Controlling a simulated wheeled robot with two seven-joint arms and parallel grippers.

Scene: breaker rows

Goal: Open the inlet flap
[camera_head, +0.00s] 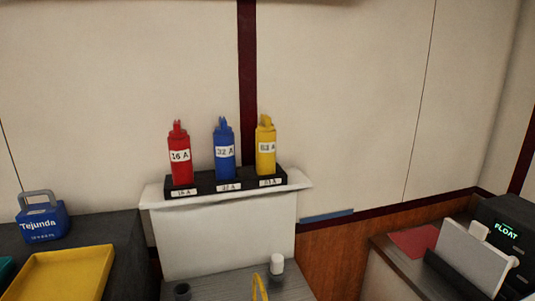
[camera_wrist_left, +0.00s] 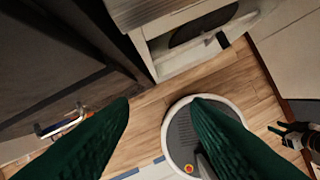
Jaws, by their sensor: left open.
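My left gripper (camera_wrist_left: 162,102) is open, its two dark green fingers spread apart with bare wood floor between the tips. It does not show in the head view. I cannot pick out an inlet flap for certain in either view. A white cabinet (camera_wrist_left: 165,62) at the top of the left wrist view has a dark rounded opening or panel (camera_wrist_left: 195,27) with a small pale tab (camera_wrist_left: 222,40) at its right. The cabinet stands beyond my fingertips, apart from them.
Red (camera_head: 180,170), blue (camera_head: 225,165) and yellow (camera_head: 266,160) breakers stand in a black rack (camera_head: 205,185) on a white ledge. A FLOAT display device (camera_head: 506,231) stands right. A dark cabinet (camera_wrist_left: 50,60) flanks the floor.

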